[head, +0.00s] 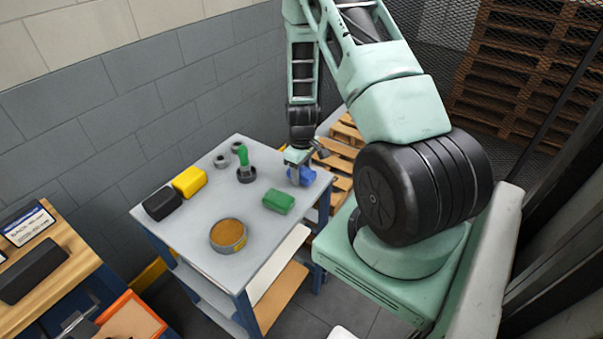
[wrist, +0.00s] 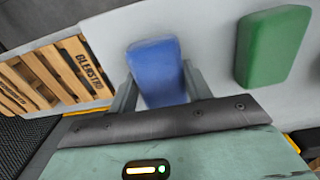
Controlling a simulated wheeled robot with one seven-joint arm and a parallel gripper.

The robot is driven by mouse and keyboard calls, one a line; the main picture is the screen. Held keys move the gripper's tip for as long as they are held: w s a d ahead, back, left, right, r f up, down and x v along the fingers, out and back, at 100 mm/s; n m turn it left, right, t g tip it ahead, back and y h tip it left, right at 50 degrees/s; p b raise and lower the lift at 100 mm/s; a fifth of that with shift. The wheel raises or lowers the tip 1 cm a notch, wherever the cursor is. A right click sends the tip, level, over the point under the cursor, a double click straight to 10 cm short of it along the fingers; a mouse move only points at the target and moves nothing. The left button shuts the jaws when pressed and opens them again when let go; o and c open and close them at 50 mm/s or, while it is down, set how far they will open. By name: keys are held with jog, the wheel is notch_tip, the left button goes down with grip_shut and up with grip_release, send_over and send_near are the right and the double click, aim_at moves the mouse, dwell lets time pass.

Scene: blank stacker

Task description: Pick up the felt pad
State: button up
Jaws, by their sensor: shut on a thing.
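A blue block-shaped pad (head: 307,175), which looks like the felt pad, is at the right corner of the grey cart top. In the wrist view the blue pad (wrist: 155,66) sits between the two fingers of my gripper (wrist: 160,84). My gripper (head: 297,170) is shut on it, one finger on each side. The pad is at or just above the cart top; I cannot tell if it touches. Part of it is hidden behind my gripper in the head view.
A green block (head: 278,201) lies close beside the blue pad. A round tin (head: 228,236), a yellow block (head: 189,181), a black block (head: 163,203) and a green-handled stamp (head: 245,165) stand on the cart (head: 195,234). Wooden pallets (head: 345,150) lie beyond its right edge.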

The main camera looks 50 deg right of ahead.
aim_at(302, 170)
notch_tip(302, 170, up, 10)
jog(key=shift+f+b, duration=0.25)
jog(key=shift+b, duration=0.95)
